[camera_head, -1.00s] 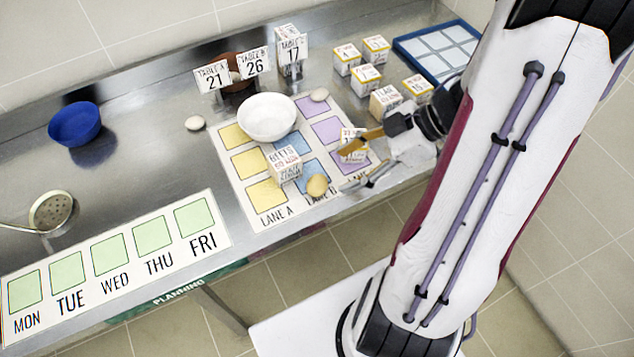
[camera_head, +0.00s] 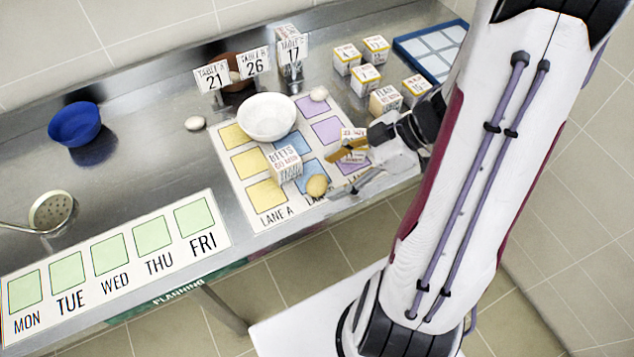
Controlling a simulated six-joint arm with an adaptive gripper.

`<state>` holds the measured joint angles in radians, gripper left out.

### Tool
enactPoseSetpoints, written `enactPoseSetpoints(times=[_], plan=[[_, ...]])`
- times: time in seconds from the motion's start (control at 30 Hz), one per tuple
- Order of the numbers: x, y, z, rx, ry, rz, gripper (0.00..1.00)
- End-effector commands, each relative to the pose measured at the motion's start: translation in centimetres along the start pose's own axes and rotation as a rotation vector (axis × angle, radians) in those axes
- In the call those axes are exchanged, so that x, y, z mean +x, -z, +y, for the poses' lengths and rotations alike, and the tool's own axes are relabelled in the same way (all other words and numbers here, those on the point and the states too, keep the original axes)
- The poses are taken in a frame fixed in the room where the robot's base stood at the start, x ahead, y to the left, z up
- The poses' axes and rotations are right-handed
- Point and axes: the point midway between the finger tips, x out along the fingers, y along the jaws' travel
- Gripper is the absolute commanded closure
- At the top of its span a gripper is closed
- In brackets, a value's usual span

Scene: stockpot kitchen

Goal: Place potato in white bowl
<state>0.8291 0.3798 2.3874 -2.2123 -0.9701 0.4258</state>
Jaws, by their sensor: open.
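The potato (camera_head: 317,185), a small tan-brown oval, lies on the lane mat near its front edge, right of a box labelled BEETS. The white bowl (camera_head: 267,118) stands upright on the back part of the same mat, behind and left of the potato; I see nothing in it. My gripper (camera_head: 345,172) is open, its fingers spread to the right of the potato and pointing left toward it. One finger looks orange-brown, the other grey. A small gap seems to show between the fingertips and the potato.
The BEETS box (camera_head: 285,164) stands close beside the potato, toward the bowl. Another labelled box (camera_head: 354,144) is partly hidden behind my gripper. Pale round items lie left (camera_head: 195,123) and right (camera_head: 319,94) of the bowl. A blue bowl (camera_head: 74,124) is far left.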

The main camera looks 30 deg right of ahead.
Motion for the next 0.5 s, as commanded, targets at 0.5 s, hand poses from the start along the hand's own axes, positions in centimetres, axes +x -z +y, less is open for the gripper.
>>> enactPoseSetpoints(times=[0.5], plan=[[4.2,0.0,0.0,0.000,0.001,-0.001,0.44]])
